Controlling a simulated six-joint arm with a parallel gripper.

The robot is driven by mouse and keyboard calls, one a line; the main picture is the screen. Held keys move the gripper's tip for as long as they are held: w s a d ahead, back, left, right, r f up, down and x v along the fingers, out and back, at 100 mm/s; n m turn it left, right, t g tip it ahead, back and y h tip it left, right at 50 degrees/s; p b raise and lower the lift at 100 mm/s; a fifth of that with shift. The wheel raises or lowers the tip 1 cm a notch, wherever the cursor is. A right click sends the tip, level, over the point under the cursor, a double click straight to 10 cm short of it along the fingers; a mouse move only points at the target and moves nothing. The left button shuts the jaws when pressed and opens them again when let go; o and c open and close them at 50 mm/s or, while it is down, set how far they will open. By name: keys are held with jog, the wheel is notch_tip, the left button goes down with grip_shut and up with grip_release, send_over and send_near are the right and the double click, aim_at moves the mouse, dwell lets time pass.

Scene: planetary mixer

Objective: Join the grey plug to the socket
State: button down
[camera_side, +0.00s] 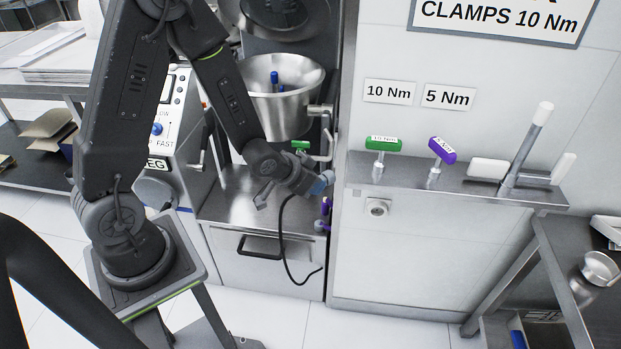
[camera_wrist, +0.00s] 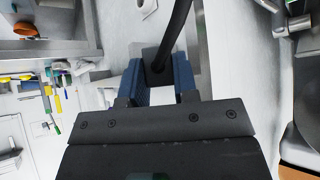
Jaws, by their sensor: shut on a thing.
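My gripper (camera_side: 323,183) is in front of the mixer's right side, left of the wall panel. In the wrist view its two blue fingers (camera_wrist: 155,82) are closed on the dark grey plug (camera_wrist: 155,68), with a black cable running up from it. In the side view the fingers hide most of the plug, and the cable (camera_side: 284,240) hangs down in a loop. A round-faced grey socket (camera_side: 376,207) is on the panel below the shelf, to the right of my gripper and apart from it. I cannot make out the socket surely in the wrist view.
A steel shelf (camera_side: 460,190) above the socket carries a green-handled tool (camera_side: 383,143), a purple-handled tool (camera_side: 442,150) and white-ended bars. The mixer bowl (camera_side: 285,105) and its pipework are close behind my gripper. A steel table (camera_side: 560,250) stands at the right.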

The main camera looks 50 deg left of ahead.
jog(key=w+d+f+n, duration=0.15)
jog(key=w+f, duration=0.25)
jog(key=f, duration=0.7)
jog(key=w+d+f+n+g+y, duration=0.2)
jog(key=w+d+f+n+y, duration=0.4)
jog(key=d, duration=0.5)
jog(key=shift+w+d+f+n, duration=0.35)
jog(key=shift+w+f+n, duration=0.2)
jog(key=shift+w+n, duration=0.25)
jog(key=shift+w+a, duration=1.75)
jog(key=shift+w, duration=0.05)
jog(key=shift+w+a, duration=0.85)
jog(key=c, duration=0.8)
grip_release()
